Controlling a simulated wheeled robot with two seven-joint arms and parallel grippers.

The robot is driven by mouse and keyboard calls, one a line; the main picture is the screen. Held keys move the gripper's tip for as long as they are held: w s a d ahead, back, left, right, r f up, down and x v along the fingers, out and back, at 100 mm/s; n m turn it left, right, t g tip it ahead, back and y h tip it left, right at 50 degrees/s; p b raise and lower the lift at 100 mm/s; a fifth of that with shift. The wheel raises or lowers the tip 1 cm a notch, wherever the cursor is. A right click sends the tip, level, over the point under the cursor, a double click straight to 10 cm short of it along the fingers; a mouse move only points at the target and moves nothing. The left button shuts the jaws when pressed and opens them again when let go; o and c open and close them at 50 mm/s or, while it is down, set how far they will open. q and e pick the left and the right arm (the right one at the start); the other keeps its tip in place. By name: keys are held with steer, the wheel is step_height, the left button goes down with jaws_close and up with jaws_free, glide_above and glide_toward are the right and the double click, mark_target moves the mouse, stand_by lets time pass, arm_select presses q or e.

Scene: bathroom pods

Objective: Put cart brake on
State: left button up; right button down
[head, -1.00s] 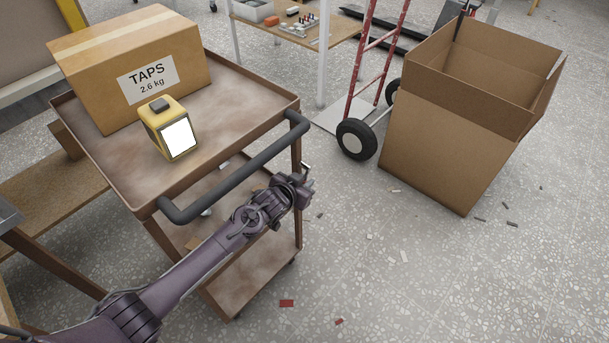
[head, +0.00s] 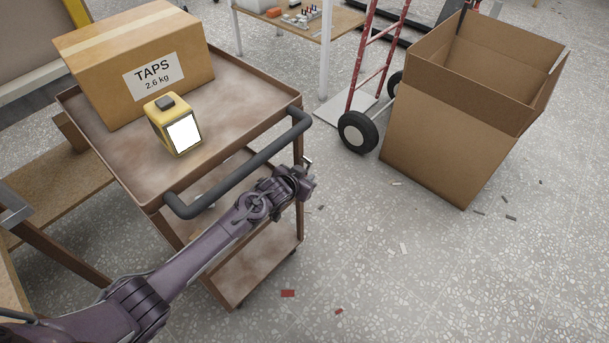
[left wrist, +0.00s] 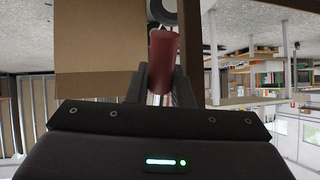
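The brown cart (head: 232,72) stands at the left with a dark push handle (head: 245,170). A small metal lever (head: 308,160) shows beside the cart's near right post. My left gripper (head: 304,184) is at that post, below the handle's right end. In the left wrist view, a red cylindrical grip (left wrist: 163,58) stands between the fingers of my left gripper (left wrist: 161,85), which appear closed against both its sides. In the head view the gripper hides this grip. My right gripper is not in view.
A TAPS box (head: 150,75) and a yellow device (head: 173,124) stand on the cart's top. A large open carton (head: 440,135) and a red hand truck (head: 372,75) stand to the right. The floor between has scattered scraps.

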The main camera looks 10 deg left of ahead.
arm_select(q)
steer(key=shift+o, duration=0.7)
